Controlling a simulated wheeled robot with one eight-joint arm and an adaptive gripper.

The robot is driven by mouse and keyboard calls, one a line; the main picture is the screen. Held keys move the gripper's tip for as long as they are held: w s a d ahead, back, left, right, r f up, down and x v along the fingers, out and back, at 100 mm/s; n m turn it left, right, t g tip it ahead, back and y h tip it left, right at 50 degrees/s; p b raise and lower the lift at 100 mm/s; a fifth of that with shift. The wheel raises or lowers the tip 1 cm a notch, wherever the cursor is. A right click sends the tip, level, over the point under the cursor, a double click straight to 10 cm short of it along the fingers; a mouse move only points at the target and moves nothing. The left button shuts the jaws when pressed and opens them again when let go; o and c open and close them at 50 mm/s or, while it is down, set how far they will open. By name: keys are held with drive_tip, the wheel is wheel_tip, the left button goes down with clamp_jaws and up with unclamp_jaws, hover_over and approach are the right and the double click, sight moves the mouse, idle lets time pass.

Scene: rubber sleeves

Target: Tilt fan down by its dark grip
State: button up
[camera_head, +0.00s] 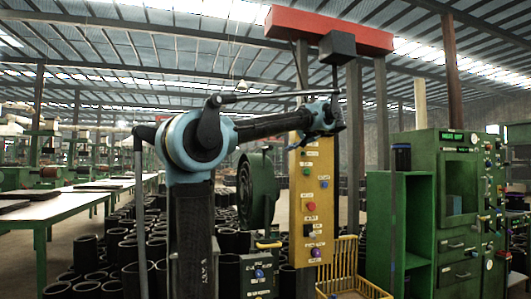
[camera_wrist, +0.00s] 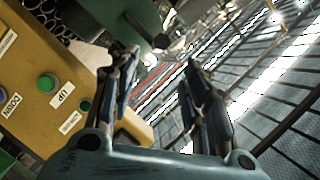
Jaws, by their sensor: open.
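The fan (camera_head: 258,188) is a dark green round housing, standing left of the yellow control panel in the head view. A green rounded body, probably the fan (camera_wrist: 125,22), fills the top of the wrist view, with a small dark stub (camera_wrist: 162,40) at its lower right edge. I cannot tell for certain that this stub is the dark grip. My gripper (camera_wrist: 160,62) is open, and nothing shows held between its fingers. The green body lies beyond the fingertips, apparently apart from them. In the head view my arm reaches right, above the fan, and the gripper itself is not clear.
The yellow control panel (camera_head: 311,205) with coloured buttons stands right of the fan; it also shows close at left in the wrist view (camera_wrist: 62,75). A yellow wire basket (camera_head: 340,268), green cabinet (camera_head: 400,225) and many black rubber sleeves (camera_head: 85,255) surround it. A red beam (camera_head: 328,30) hangs above.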

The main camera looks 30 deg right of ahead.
sight(264, 150)
drive_tip(key=x, duration=1.4)
drive_tip(key=shift+a+f, duration=0.1)
drive_tip(key=shift+f, duration=0.05)
clamp_jaws()
